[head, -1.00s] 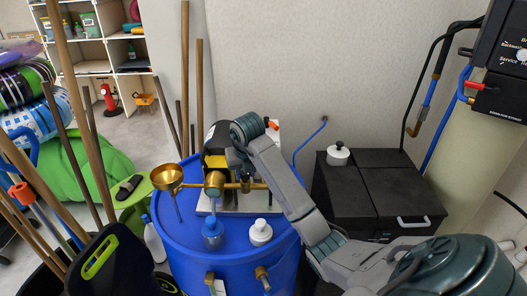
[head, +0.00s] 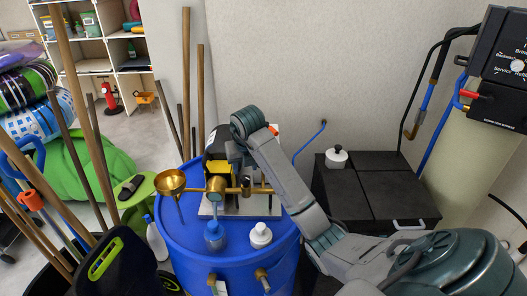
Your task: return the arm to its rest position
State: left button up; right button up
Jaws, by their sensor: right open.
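My right arm (head: 283,178) comes in from the lower right and reaches up over the blue barrel (head: 180,245). Its wrist (head: 248,124) is bent above the machine on the barrel top. My right gripper (head: 236,154) hangs below the wrist, partly hidden by the arm and the machine, with no object seen in it. The brass machine (head: 216,185) with a yellow part and a brass funnel (head: 171,181) stands on a light plate. My left gripper is out of view.
A black box (head: 385,187) with a white jar (head: 336,157) is at right. Poles (head: 70,140) crowd the left. The wall area above the wrist is clear.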

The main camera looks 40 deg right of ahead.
jog(key=shift+r+p, duration=0.3)
jog(key=shift+r, duration=0.4)
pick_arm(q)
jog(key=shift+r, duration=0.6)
pick_arm(e)
jog(key=shift+f, duration=0.1)
